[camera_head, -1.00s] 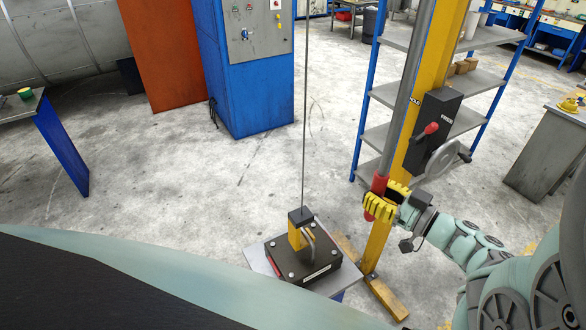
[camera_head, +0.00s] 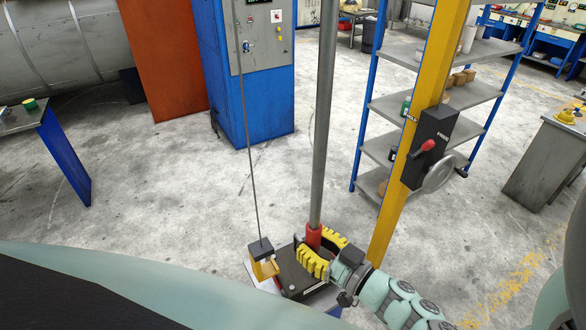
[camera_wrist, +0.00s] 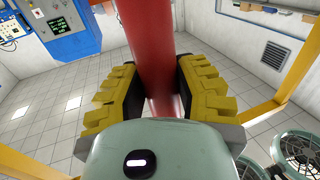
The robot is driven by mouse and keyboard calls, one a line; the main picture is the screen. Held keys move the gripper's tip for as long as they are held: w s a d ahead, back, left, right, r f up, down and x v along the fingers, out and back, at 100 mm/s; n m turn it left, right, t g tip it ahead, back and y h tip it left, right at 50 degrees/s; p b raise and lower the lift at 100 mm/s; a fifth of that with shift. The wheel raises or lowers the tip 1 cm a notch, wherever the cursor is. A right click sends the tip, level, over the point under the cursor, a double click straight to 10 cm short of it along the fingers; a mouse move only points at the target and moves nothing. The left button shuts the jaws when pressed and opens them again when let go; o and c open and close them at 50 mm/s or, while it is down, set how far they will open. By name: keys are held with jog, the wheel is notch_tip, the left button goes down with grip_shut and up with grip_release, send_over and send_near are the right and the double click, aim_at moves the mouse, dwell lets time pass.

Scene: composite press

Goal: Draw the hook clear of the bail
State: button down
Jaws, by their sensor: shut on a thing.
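The hook (camera_head: 264,266) is a yellow block with a black cap, hanging on a thin dark cable (camera_head: 248,150). It is at the left edge of a black block (camera_head: 292,278) in the head view. I cannot make out the bail on this block; my gripper and the red grip cover part of the block's top. My gripper (camera_head: 322,252), with yellow ribbed fingers, is shut on the red grip (camera_head: 313,236) at the lower end of a long grey pole (camera_head: 324,120). In the wrist view the red grip (camera_wrist: 151,65) stands between both finger pads.
A yellow post (camera_head: 415,130) with a black box, red lever and handwheel (camera_head: 437,175) stands right of the pole. A blue cabinet (camera_head: 250,95) and grey shelves (camera_head: 480,90) stand behind. Open floor lies between. A grey table (camera_head: 20,118) is at left.

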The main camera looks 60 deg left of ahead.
dwell(0.3)
jog(key=c, duration=0.7)
grip_release()
jog(key=shift+o, duration=0.2)
jog(key=v, duration=1.2)
